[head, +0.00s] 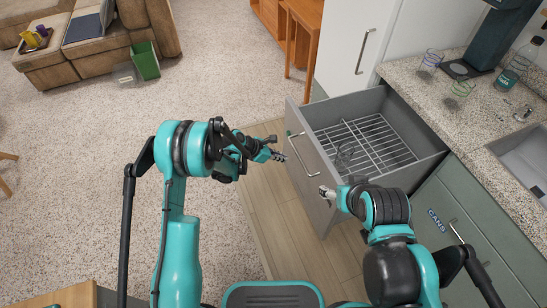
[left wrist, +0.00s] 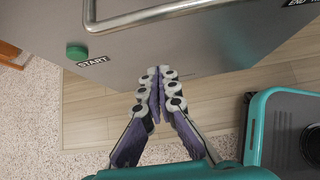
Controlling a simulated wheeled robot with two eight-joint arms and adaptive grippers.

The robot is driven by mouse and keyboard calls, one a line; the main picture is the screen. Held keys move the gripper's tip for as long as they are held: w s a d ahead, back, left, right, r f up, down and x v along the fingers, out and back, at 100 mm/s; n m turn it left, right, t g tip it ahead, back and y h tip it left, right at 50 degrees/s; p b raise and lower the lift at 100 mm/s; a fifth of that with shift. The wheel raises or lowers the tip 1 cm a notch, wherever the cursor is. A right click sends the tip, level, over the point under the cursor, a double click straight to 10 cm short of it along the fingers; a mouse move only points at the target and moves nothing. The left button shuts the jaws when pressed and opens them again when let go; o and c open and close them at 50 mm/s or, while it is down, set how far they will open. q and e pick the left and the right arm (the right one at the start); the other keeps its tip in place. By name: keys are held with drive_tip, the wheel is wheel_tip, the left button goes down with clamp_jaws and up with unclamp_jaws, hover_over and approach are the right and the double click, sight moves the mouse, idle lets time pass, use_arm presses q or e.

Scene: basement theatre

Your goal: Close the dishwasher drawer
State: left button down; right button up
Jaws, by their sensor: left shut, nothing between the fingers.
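The grey dishwasher drawer (head: 312,168) is pulled out from under the counter in the head view. My left gripper (head: 282,157) is shut and empty in front of that panel. In the left wrist view its fingertips (left wrist: 160,74) meet just below the handle (left wrist: 150,14), near the panel; I cannot tell whether they touch it. My right gripper (head: 324,191) is by the near end of the panel; its finger opening is unclear.
A green button (left wrist: 76,52) marked START is on the panel. A cabinet (head: 450,215) marked CANS is nearer. A white cabinet door (head: 345,40) stands beyond.

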use_arm(q)
drive_tip(key=shift+w+d+f+b, duration=0.25)
drive_tip(key=shift+w+d, duration=0.05)
drive_tip(key=shift+d, duration=0.6)
drive_tip(key=shift+w+d+f+b, duration=0.3)
drive_tip(key=shift+w+d, duration=0.05)
drive_tip(key=shift+d, duration=0.5)
drive_tip(key=shift+w+d+f+b, duration=0.25)
drive_tip(key=shift+w+d, duration=0.05)
drive_tip(key=shift+d, duration=0.6)
drive_tip(key=shift+d, duration=0.1)
